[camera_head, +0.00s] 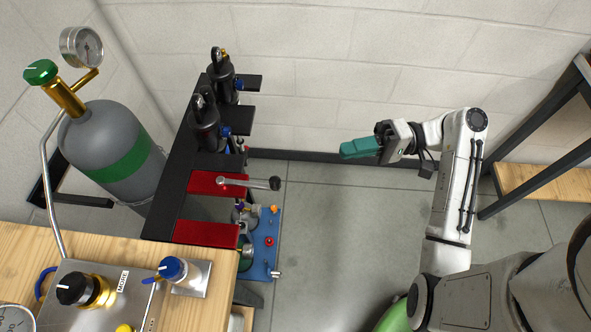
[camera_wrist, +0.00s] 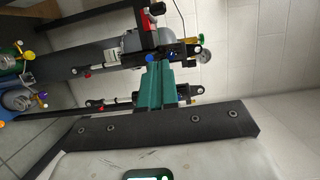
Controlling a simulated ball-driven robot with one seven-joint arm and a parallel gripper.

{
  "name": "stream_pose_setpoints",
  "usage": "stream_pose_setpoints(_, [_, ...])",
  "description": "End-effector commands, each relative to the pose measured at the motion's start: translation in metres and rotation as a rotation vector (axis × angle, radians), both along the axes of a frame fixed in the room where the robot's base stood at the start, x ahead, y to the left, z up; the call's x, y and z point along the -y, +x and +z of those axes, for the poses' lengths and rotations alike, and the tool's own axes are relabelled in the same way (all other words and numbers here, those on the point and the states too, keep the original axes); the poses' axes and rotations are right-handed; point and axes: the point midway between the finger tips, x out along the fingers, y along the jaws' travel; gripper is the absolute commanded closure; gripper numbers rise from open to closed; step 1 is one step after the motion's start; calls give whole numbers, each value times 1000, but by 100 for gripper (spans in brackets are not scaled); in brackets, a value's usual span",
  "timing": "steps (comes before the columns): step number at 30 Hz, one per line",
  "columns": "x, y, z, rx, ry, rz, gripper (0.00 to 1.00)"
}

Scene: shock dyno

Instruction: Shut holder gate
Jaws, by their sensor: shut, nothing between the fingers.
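My gripper (camera_head: 360,148) has teal fingers, shut and empty, in the air right of the black rack (camera_head: 172,190). The fingers also show in the wrist view (camera_wrist: 155,87), apart from the rack in the head view. The rack has slots along its right side. Two black shock absorbers (camera_head: 205,125) (camera_head: 222,78) stand in its far slots. Two red plates (camera_head: 206,234) (camera_head: 205,183) are nearer. A silver lever with a dark knob (camera_head: 274,183) lies across the farther red plate. I cannot tell for certain which part is the holder gate.
A grey gas cylinder (camera_head: 105,125) with a gauge (camera_head: 82,47) stands left of the rack. A wooden bench (camera_head: 105,250) with a control panel is at the near left. A blue base (camera_head: 265,240) sits below the rack. Grey floor (camera_head: 340,225) is clear between rack and arm.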

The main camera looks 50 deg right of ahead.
Motion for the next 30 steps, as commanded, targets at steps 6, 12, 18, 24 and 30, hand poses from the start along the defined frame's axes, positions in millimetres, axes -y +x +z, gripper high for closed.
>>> stream_pose_setpoints(6, [1, 0, 5, 18, 15, -3, 100])
stream_pose_setpoints(12, [-5, 4, 5, 16, 15, -5, 100])
stream_pose_setpoints(18, [-12, 9, 5, 16, 14, -4, 100])
stream_pose_setpoints(24, [-23, 17, 5, 16, 16, 1, 100])
stream_pose_setpoints(30, [-53, 40, 5, 16, 16, 3, 100])
